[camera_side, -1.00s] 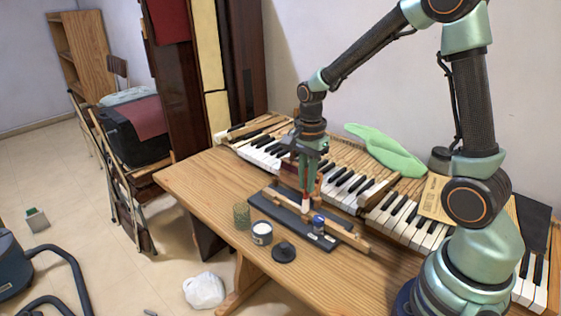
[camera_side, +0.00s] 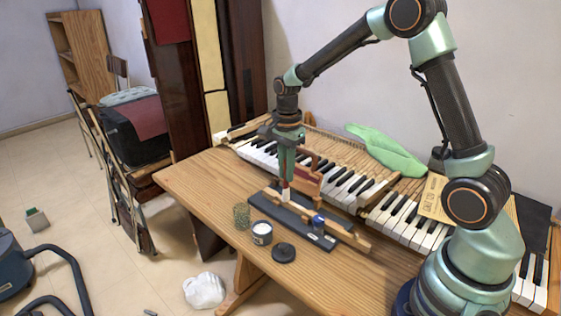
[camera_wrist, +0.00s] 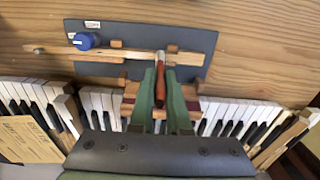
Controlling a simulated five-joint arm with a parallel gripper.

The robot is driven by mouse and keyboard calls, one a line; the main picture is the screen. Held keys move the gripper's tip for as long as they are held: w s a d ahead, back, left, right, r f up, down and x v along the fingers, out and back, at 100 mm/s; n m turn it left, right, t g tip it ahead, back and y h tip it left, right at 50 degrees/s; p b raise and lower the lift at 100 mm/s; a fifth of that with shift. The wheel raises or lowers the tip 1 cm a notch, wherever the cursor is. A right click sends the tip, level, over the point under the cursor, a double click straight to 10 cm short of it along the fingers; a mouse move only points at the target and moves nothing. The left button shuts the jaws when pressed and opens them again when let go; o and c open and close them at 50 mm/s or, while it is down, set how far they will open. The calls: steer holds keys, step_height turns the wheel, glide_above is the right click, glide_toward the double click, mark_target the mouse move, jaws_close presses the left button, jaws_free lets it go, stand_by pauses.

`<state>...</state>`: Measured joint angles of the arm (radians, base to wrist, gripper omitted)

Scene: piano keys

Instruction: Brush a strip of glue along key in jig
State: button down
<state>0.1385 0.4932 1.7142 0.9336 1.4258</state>
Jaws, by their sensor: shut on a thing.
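My gripper (camera_side: 287,178) is shut on a brush (camera_wrist: 161,72) with a reddish handle, its pale tip pointing down. The wooden key (camera_wrist: 115,55) lies in the jig, a dark board (camera_side: 323,241) with wooden blocks. The brush tip is at the key, near the jig's far-left end in the side view; I cannot tell if it touches. The key's near end (camera_side: 358,241) juts past the board. A glue jar (camera_side: 262,233) stands beside the board. No glue strip can be made out on the key.
A small blue-topped object (camera_side: 317,222) sits on the board. A green glass (camera_side: 241,216) and a black disc (camera_side: 284,253) stand in front of it. The piano keyboard (camera_side: 345,183) runs behind, with a green cloth-like piece (camera_side: 385,150) on it. The table's left part is clear.

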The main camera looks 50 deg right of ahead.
steer(key=shift+w, duration=3.85)
step_height(320, 180, up, 6)
steer(key=shift+r, duration=0.15)
step_height(320, 180, up, 3)
steer(key=shift+f, duration=0.15)
